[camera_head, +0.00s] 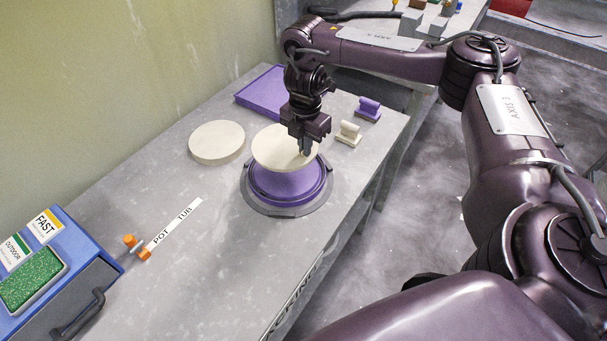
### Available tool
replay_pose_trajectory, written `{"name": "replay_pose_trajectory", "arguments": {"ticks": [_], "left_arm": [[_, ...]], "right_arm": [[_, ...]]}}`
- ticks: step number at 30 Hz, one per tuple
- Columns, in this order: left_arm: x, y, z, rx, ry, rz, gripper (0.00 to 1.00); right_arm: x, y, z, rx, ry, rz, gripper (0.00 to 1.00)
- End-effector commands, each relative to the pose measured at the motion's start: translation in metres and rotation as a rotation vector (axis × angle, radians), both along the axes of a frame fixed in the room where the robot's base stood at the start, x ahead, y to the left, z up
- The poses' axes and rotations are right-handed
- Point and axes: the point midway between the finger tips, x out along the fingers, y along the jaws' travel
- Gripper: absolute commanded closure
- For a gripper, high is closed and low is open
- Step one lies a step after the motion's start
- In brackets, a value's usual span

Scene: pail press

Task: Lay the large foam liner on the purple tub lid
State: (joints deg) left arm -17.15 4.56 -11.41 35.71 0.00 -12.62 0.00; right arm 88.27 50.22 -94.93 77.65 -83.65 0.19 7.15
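A cream foam disc (279,145) lies level over a purple round piece (288,185) with a wide rim, which sits on a dark grey ring (252,204) on the bench. I cannot tell whether the disc rests on the purple piece or is held just above it. A second cream disc (216,143) lies flat on the bench to the left. My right gripper (306,152) points down at the right part of the first disc. Its fingertips look close together, but their grip on the disc cannot be made out. My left gripper is out of view.
A purple tray (262,92) lies behind. Cream (348,134) and purple (368,109) handled blocks stand at the right edge of the bench (215,255). Orange-ended hardware (137,247), a POT/TUB label strip (173,226) and a blue box (75,255) are front left.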

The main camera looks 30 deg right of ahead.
Motion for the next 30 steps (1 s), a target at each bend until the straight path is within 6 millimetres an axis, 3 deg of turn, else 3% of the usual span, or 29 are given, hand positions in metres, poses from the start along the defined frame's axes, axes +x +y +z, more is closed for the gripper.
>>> {"name": "replay_pose_trajectory", "arguments": {"ticks": [1,3,11,16,30], "left_arm": [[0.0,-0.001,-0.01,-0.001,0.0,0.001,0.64],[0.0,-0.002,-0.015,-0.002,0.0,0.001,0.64],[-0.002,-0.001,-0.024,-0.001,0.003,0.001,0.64],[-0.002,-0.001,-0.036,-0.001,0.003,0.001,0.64],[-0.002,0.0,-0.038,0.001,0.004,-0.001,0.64]], "right_arm": [[-0.001,0.0,-0.02,0.001,0.005,-0.001,1.0],[-0.001,0.001,-0.035,0.002,0.004,-0.001,1.0],[0.0,0.001,-0.058,0.0,0.001,0.001,1.0],[-0.001,0.001,-0.085,0.001,0.003,0.0,1.0],[0.0,0.001,-0.094,0.0,0.0,0.0,1.0]]}}
